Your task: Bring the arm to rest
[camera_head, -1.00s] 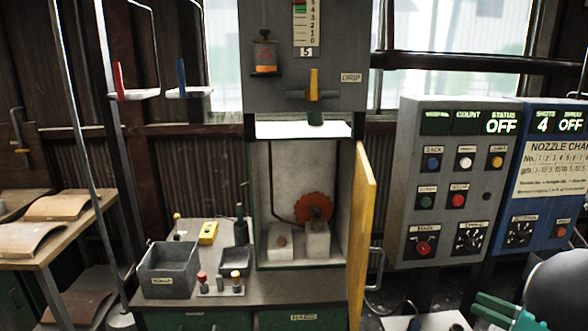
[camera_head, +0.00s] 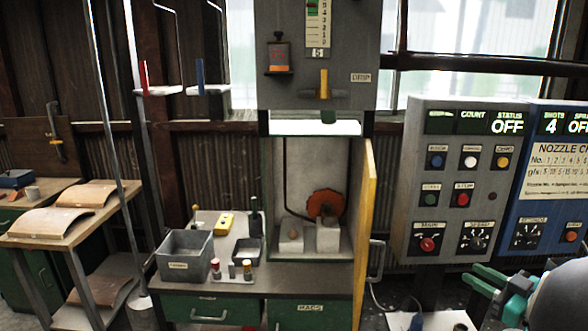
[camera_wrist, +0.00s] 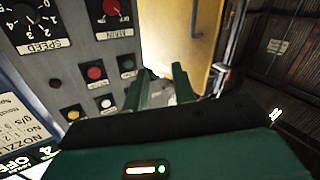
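My gripper (camera_head: 496,285) shows at the lower right of the head view, its two green fingers pointing left. A gap shows between the fingers, and nothing is seen held. In the wrist view my gripper (camera_wrist: 162,88) has its two green fingers apart with an empty gap. It is in front of the grey control panel (camera_head: 405,215), touching nothing that I can see. The panel (camera_wrist: 60,85) fills the left of the wrist view, with its knobs and buttons.
An open yellow door (camera_head: 363,235) stands on the right side of the grey cabinet (camera_head: 318,60). A workbench (camera_head: 290,285) bears a grey bin (camera_head: 186,257) and small tools. A table with curved boards (camera_head: 50,221) is at left. A blue panel (camera_head: 550,205) stands at right.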

